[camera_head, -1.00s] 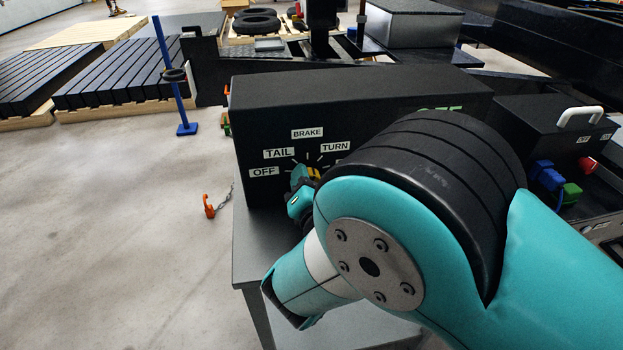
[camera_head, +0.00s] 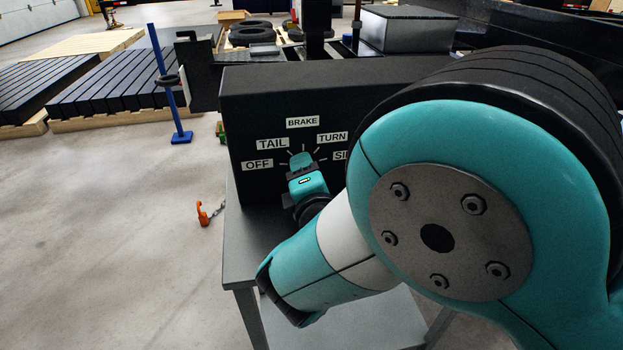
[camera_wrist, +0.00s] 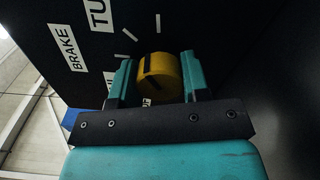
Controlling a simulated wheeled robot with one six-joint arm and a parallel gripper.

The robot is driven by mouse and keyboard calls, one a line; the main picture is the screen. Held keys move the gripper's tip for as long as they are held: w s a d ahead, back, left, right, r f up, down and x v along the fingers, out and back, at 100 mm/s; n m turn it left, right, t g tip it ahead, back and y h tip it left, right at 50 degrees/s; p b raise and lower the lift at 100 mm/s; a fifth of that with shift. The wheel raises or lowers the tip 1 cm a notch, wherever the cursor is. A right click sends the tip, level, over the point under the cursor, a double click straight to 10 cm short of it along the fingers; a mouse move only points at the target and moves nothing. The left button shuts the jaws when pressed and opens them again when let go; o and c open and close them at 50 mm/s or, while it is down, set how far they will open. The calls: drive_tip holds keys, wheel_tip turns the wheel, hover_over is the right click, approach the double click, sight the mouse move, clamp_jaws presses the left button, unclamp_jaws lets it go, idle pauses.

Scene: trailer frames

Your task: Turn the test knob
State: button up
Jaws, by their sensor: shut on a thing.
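The test knob (camera_wrist: 160,77) is yellow with a dark pointer line and sits on the front of the black test box (camera_head: 245,115). Labels OFF, TAIL, BRAKE, TURN and a partly covered one beginning "SI" are around it. My gripper (camera_wrist: 155,80) is shut on the knob, with one teal finger on each side in the wrist view. In the head view my gripper (camera_head: 301,165) is at the box front below the BRAKE label and hides the knob. I cannot tell clearly which label the pointer faces.
The box stands on a grey table (camera_head: 245,245). A blue post (camera_head: 170,85) stands on the floor to the left, and an orange hook with a chain (camera_head: 204,214) is left of the table. Open floor is at left. My arm covers the right side.

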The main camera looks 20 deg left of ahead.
drive_tip(key=m+b, duration=0.4)
drive_tip(key=m, duration=0.1)
drive_tip(key=shift+w+f, duration=0.1)
drive_tip(key=shift+d+m, duration=0.1)
drive_tip(key=shift+m, duration=0.2)
idle(0.4)
drive_tip(key=o, duration=0.9)
drive_tip(key=shift+b, duration=0.3)
drive_tip(key=shift+s, duration=0.35)
drive_tip(key=b+v, duration=0.1)
drive_tip(key=v, duration=0.6)
drive_tip(key=shift+b, duration=0.3)
